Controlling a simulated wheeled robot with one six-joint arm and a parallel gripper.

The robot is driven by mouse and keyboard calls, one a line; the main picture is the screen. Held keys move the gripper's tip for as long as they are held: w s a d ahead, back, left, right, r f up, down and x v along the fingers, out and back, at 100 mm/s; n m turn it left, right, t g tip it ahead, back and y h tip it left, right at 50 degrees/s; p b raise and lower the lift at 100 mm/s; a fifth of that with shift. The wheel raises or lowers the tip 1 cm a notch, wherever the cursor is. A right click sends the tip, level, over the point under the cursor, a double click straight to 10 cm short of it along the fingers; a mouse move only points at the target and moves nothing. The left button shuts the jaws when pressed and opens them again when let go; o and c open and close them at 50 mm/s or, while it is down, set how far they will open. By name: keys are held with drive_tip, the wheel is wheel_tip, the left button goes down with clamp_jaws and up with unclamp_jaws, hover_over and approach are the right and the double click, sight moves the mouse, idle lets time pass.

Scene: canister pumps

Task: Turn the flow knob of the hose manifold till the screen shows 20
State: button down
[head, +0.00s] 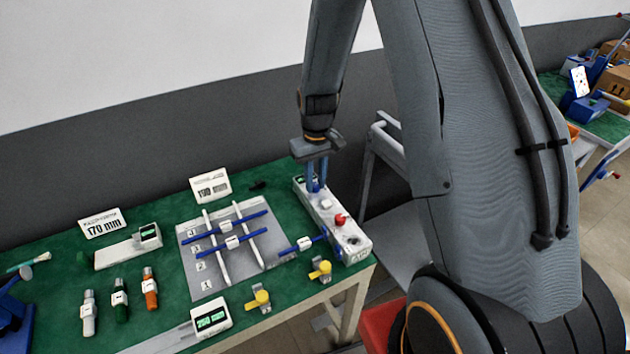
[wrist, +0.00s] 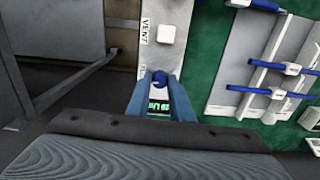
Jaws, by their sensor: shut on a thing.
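The hose manifold (head: 352,243) is a long pale box at the right end of the green table. Its top has a red knob (head: 340,219) and a white square button (head: 325,204), which also shows in the wrist view (wrist: 166,34). My gripper (head: 316,188) points down at the manifold's far end. In the wrist view my gripper (wrist: 160,88) is shut on a round blue knob (wrist: 160,76), the flow knob by its place. The screen (wrist: 158,107) shows green between the fingers. Its number is partly hidden and I cannot read it.
Left of the manifold, a grey board (head: 189,253) bears blue and white rods. Yellow valves (head: 258,299) stand near the front edge. Number cards (head: 210,186) stand at the back. A grey frame (head: 385,150) stands right of the table.

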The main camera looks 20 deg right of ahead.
sight(316, 185)
drive_tip(key=m, duration=0.3)
drive_tip(key=shift+m, duration=2.2)
drive_tip(key=c, duration=1.6)
unclamp_jaws()
drive_tip(key=shift+o, duration=0.2)
drive_tip(key=shift+s+r+b, duration=0.1)
drive_tip(key=shift+r+b, duration=0.95)
drive_tip(key=shift+r, duration=2.85)
